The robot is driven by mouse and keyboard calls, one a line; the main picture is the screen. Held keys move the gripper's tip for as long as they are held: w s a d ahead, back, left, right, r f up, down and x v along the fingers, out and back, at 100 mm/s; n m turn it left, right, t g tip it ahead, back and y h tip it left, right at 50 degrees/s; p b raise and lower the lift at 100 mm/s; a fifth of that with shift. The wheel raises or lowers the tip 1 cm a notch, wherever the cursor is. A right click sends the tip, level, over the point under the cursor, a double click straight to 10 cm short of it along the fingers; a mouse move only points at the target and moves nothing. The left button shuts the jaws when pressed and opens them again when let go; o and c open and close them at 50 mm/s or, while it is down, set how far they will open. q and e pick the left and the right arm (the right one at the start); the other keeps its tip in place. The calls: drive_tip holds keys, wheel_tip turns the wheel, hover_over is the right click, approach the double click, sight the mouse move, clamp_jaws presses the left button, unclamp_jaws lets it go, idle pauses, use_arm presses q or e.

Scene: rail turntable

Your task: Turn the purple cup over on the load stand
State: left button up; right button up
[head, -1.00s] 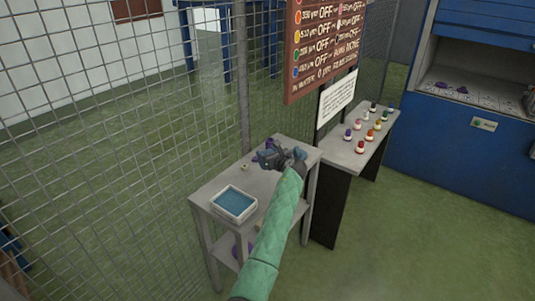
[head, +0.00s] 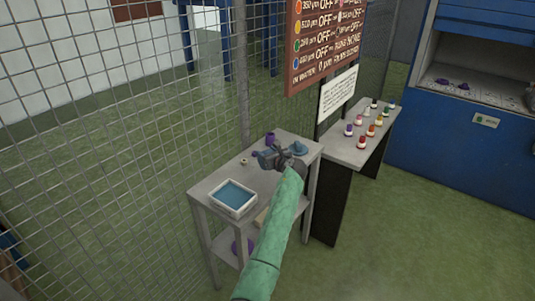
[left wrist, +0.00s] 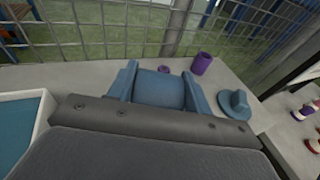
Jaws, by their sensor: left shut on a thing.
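The purple cup (head: 270,138) stands on the grey stand (head: 225,180) near its back edge. It also shows in the left wrist view (left wrist: 201,63), just beyond and right of my fingers; I cannot tell for sure which end is up. My left gripper (head: 265,158) is over the stand top, in front of the cup and apart from it. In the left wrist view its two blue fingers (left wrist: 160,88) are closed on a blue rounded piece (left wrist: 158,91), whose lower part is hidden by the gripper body. My right gripper is not in view.
A small purple piece (left wrist: 164,70) and a blue brimmed piece (left wrist: 237,103) flank the gripper. A white tray with blue inside (head: 233,199) sits at the stand's front. Wire mesh (head: 120,130) rises behind. A side table (head: 345,148) with several small coloured pieces is to the right.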

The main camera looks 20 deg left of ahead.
use_arm(q)
drive_tip(key=shift+f, duration=0.2)
drive_tip(key=shift+f+b, duration=0.35)
drive_tip(key=shift+f, duration=1.55)
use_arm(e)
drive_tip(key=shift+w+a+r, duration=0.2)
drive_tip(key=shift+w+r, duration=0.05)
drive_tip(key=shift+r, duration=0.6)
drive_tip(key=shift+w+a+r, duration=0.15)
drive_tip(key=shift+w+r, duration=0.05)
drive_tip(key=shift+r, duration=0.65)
use_arm(q)
drive_tip(key=shift+f, duration=0.5)
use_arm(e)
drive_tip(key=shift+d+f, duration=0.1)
use_arm(q)
drive_tip(key=o, duration=1.1)
drive_tip(key=b+v, duration=0.2)
drive_tip(key=v, duration=0.5)
drive_tip(key=shift+f, duration=0.1)
drive_tip(key=shift+s+d, duration=0.3)
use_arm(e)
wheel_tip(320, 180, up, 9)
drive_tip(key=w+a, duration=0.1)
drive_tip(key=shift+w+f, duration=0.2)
